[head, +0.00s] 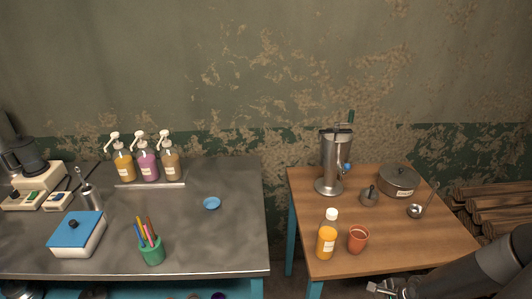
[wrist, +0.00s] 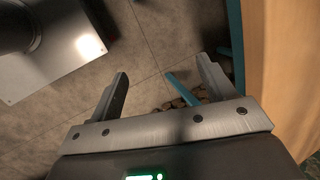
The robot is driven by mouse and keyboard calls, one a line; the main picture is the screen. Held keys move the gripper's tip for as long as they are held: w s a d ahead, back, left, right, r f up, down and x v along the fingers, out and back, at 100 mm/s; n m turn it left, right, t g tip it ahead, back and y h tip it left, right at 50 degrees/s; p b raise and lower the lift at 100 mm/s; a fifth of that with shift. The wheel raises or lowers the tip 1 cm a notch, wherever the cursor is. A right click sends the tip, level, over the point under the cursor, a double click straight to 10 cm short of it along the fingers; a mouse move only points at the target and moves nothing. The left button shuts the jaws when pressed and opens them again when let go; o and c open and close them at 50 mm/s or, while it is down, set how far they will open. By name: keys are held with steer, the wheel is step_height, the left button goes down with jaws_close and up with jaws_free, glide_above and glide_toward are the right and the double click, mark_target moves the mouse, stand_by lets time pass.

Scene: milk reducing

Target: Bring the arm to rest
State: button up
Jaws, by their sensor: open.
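My gripper (wrist: 162,72) is open and empty in the wrist view, its two fingers apart over the tiled floor (wrist: 150,40). In the head view my gripper (head: 380,289) shows at the bottom edge, in front of the wooden table (head: 300,187). My dark arm reaches in from the lower right corner. Nothing is between the fingers. The wooden table also shows along the right edge of the wrist view (wrist: 275,60), with a teal leg (wrist: 234,40) beside it.
The wooden table holds an orange bottle (head: 326,240), a red-brown cup (head: 358,239), a metal dispenser (head: 333,160), a lidded pot (head: 398,182) and a ladle (head: 416,210). Stacked logs (head: 490,205) lie at the right. A metal table (head: 210,250) stands left, across a gap.

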steer(key=w+a+r+n+g+h, duration=0.1)
steer(key=a+r+n+h, duration=0.3)
steer(key=r, duration=0.7)
steer(key=w+a+r+n+h, duration=0.1)
steer(key=a+r+n, duration=0.2)
steer(key=r+n, duration=0.6)
steer(key=s+a+r+n+t+y, duration=0.1)
steer(key=s+a+r+n, duration=0.2)
steer(key=a+r, duration=0.4)
steer(key=s+a+r+n+t+y, duration=0.1)
steer(key=s+a+r+n+y, duration=0.1)
steer(key=s+a+r, duration=0.3)
steer(key=a+r+n, duration=0.1)
steer(key=a+r, duration=0.2)
steer(key=shift+r+t+y, duration=0.3)
steer(key=shift+r, duration=0.1)
